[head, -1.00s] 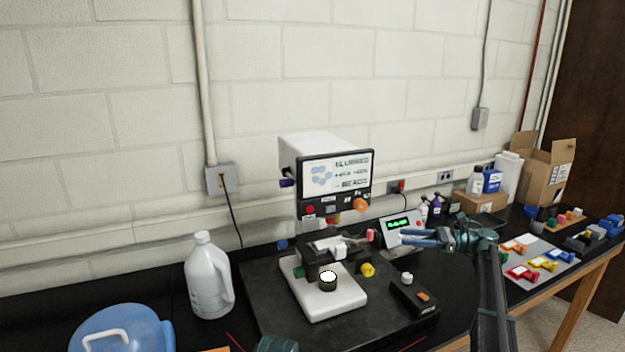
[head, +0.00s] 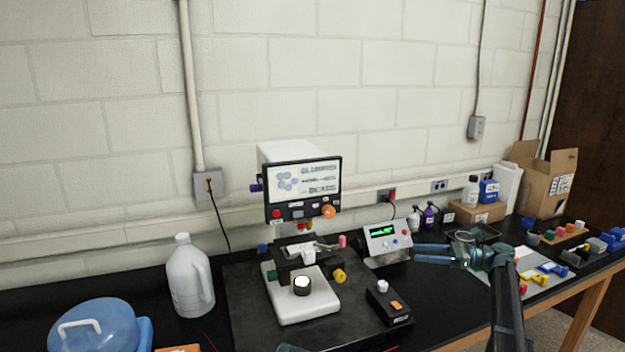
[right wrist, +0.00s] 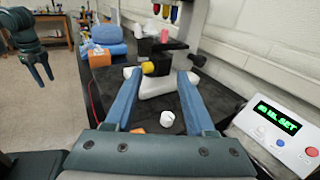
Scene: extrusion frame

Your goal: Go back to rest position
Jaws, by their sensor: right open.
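My right gripper (head: 415,253) is open and empty in the head view. It is above the bench, to the right of the microscope-like device with a screen (head: 303,185). In the right wrist view its two blue fingers (right wrist: 160,75) stand wide apart with nothing between them. The device's white base (right wrist: 165,88) shows beyond them. My left gripper (right wrist: 40,75) hangs with fingers down at the upper left of the right wrist view, clear of the bench.
A white jug (head: 190,280) and a blue container (head: 95,325) stand at the left. A meter with green digits (head: 385,240) and a small black box (head: 390,303) are close to my right gripper. Coloured parts and a cardboard box (head: 545,175) are at the right.

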